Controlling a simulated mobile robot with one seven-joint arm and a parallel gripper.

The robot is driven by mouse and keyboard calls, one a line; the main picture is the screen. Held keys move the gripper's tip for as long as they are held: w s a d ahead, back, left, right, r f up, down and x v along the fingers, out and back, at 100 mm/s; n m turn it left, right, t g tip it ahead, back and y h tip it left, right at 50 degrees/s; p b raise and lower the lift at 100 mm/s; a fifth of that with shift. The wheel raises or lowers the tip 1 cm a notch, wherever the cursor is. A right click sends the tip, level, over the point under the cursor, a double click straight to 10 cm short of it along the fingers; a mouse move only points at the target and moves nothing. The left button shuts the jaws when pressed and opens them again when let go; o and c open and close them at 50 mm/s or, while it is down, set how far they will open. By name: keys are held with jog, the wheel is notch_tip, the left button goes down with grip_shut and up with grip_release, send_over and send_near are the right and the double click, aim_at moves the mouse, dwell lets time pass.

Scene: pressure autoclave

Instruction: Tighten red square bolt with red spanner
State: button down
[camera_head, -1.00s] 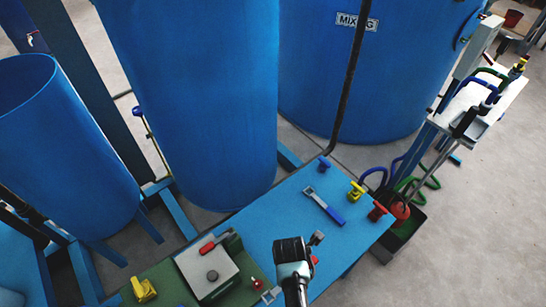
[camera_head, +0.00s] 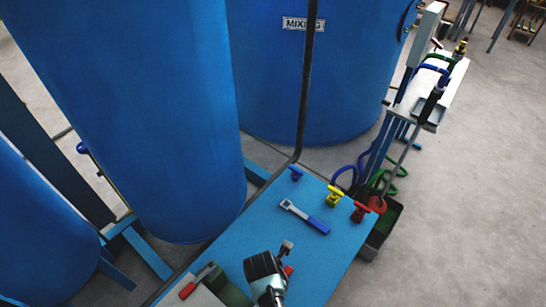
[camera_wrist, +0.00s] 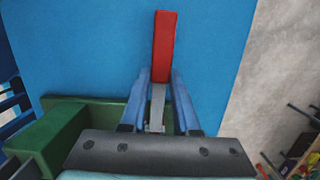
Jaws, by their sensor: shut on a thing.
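My gripper (camera_wrist: 158,118) is shut on the red spanner, over the near part of the blue table (camera_head: 240,238). In the wrist view the spanner's red handle (camera_wrist: 165,45) points away from me and its grey metal part runs between the fingers. In the head view only a small red part of the spanner (camera_head: 288,270) shows beside my gripper (camera_head: 282,250); its jaw end is not clear. The red bolt (camera_head: 361,211) stands at the table's right edge, apart from the spanner and further right. Its square shape is too small to make out.
A blue-handled spanner (camera_head: 305,217) lies on the table between my gripper and the bolts. A yellow bolt (camera_head: 333,195) and a blue bolt (camera_head: 296,173) stand along the far edge. A green block (camera_wrist: 60,135) is close on the left. Large blue tanks (camera_head: 150,110) rise behind.

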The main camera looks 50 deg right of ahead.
jog(key=shift+s+f, duration=0.15)
jog(key=shift+f, duration=0.55)
jog(key=shift+b, duration=0.3)
